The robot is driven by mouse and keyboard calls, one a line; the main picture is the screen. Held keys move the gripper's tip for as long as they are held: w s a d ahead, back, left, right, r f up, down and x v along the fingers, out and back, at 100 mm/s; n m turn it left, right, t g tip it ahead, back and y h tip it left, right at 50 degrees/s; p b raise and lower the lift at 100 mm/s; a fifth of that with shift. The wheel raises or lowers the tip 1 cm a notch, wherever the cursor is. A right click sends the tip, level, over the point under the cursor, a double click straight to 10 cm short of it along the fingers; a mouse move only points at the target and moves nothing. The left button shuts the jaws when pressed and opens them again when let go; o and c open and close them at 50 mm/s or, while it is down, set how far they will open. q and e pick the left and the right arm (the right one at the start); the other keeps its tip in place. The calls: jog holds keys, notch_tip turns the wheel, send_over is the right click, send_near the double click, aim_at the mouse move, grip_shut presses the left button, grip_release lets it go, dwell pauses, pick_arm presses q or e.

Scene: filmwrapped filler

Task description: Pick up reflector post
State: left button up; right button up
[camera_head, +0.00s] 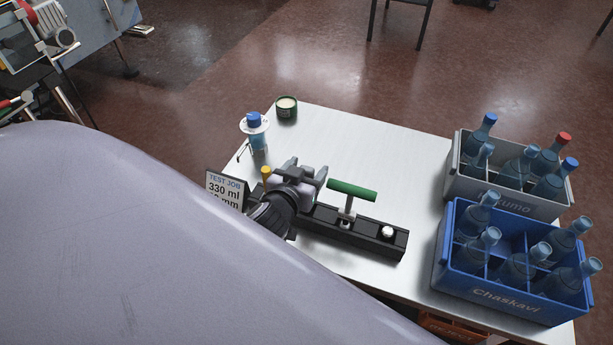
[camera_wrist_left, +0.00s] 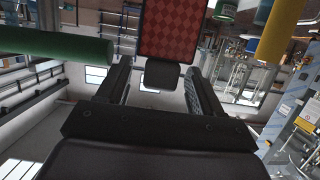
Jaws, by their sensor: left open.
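The reflector post shows in the left wrist view as a red panel with a diamond pattern in a dark frame (camera_wrist_left: 177,30). It stands ahead of my left gripper and lines up with the gap between the fingers. In the head view I cannot make it out; my gripper seems to cover it. My left gripper (camera_head: 306,170) is open over the black rail (camera_head: 335,231) on the table; its two fingers also show in the left wrist view (camera_wrist_left: 158,84). I see nothing clamped between them. My right gripper is not in view.
A green T-handle (camera_head: 352,190) and a white knob (camera_head: 388,231) are on the rail, right of my gripper. A yellow-topped post (camera_head: 266,173) and sign (camera_head: 226,188) stand left. A blue-capped bottle (camera_head: 257,135), green tin (camera_head: 287,107) and two bottle crates (camera_head: 497,297) share the table (camera_head: 365,140).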

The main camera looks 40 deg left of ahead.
pick_arm(q)
jog(key=shift+x, duration=1.1)
jog(key=c, duration=1.2)
grip_shut()
jog(key=shift+r, duration=0.15)
